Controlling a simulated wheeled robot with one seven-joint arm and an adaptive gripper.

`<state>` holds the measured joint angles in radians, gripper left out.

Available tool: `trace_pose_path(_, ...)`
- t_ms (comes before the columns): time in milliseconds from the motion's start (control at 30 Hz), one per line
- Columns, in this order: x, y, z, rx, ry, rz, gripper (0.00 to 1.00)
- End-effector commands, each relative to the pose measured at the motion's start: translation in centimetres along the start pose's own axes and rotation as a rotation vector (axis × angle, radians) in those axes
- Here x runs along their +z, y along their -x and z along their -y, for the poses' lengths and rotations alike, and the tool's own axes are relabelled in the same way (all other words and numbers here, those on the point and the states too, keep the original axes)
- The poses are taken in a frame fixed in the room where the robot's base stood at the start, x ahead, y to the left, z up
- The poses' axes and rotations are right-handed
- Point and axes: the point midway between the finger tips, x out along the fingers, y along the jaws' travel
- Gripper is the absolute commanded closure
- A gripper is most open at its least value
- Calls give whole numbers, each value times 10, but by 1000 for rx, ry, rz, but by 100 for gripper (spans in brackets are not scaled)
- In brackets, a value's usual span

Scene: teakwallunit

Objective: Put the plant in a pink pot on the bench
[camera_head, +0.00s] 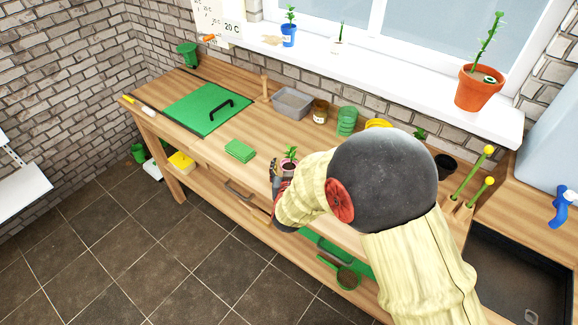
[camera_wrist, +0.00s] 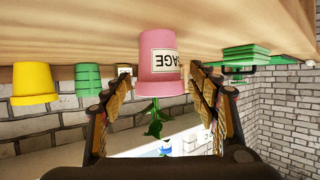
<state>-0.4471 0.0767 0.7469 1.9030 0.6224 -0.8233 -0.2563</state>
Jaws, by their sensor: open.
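The plant in a pink pot (camera_head: 289,167) is near the front edge of the wooden bench (camera_head: 215,145), partly hidden by my gripper in the head view. The wrist view is upside down. There the pink pot (camera_wrist: 158,62) has a label ending in "AGE", and its base appears to rest on the wood. Its green leaves (camera_wrist: 155,122) point toward the bottom of the picture. My gripper (camera_wrist: 161,74) is open, with one finger on each side of the pot. A gap shows beside the pot on both sides. My arm covers part of the bench in the head view.
Behind stand a grey tray (camera_head: 292,103), a brown pot (camera_head: 320,111), a green pot (camera_head: 347,121) and a yellow pot (camera_head: 378,123). A green lid with a black handle (camera_head: 203,109) is farther left.

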Motion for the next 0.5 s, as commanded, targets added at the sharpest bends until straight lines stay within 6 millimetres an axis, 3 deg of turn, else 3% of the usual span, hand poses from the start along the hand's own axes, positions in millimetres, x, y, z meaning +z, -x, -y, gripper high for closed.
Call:
trace_pose_path(300,-2,66,1,-3,1,1,40)
trace_pose_path(500,-1,97,1,-2,1,1,40)
